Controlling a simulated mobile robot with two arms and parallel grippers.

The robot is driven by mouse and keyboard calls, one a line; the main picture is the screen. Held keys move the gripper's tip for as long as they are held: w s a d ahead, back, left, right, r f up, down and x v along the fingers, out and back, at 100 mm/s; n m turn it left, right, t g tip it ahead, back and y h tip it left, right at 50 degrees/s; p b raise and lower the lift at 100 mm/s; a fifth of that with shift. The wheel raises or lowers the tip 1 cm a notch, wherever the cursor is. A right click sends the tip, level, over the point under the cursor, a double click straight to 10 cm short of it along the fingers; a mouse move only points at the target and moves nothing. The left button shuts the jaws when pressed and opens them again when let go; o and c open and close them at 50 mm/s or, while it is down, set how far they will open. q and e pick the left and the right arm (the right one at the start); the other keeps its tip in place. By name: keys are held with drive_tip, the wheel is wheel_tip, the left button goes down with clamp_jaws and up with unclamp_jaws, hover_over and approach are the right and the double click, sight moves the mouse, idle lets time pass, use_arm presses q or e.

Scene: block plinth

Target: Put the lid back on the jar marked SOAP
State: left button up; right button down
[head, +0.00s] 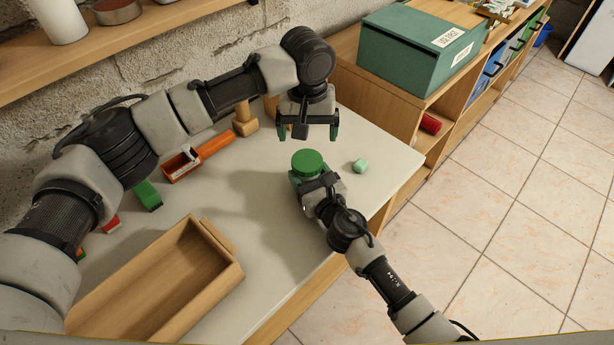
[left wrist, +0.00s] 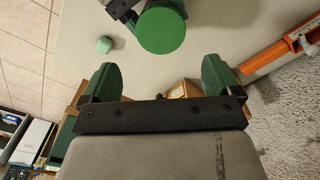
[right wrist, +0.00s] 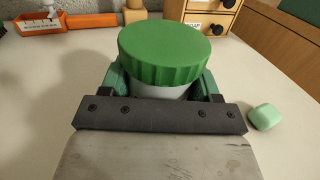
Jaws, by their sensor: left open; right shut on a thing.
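A green ribbed lid (head: 308,162) sits on top of a pale grey jar (right wrist: 176,92), seeming level in the right wrist view (right wrist: 172,52). The lid also shows from above in the left wrist view (left wrist: 161,30). My right gripper (right wrist: 162,88) is shut around the jar's body below the lid, at the right part of the table. The jar's label is hidden, so I cannot read SOAP. My left gripper (head: 307,135) is open and empty, pointing down above and just behind the jar, apart from the lid.
A small mint-green block (head: 360,166) lies right of the jar. An orange tray (head: 182,165), a wooden piece (head: 244,120) and a green block (head: 148,196) stand toward the back left. An open wooden box (head: 150,285) is at the front left. A green box (head: 420,48) sits on the shelf unit.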

sight(307, 160)
use_arm(q)
drive_tip(key=shift+s, duration=0.25)
drive_tip(key=shift+f, duration=0.1)
drive_tip(key=shift+f, duration=3.9)
drive_tip(key=shift+c, duration=0.2)
drive_tip(key=c, duration=0.9)
drive_tip(key=shift+a+m, duration=0.1)
drive_tip(key=shift+m, duration=1.5)
drive_tip(key=shift+w, duration=0.1)
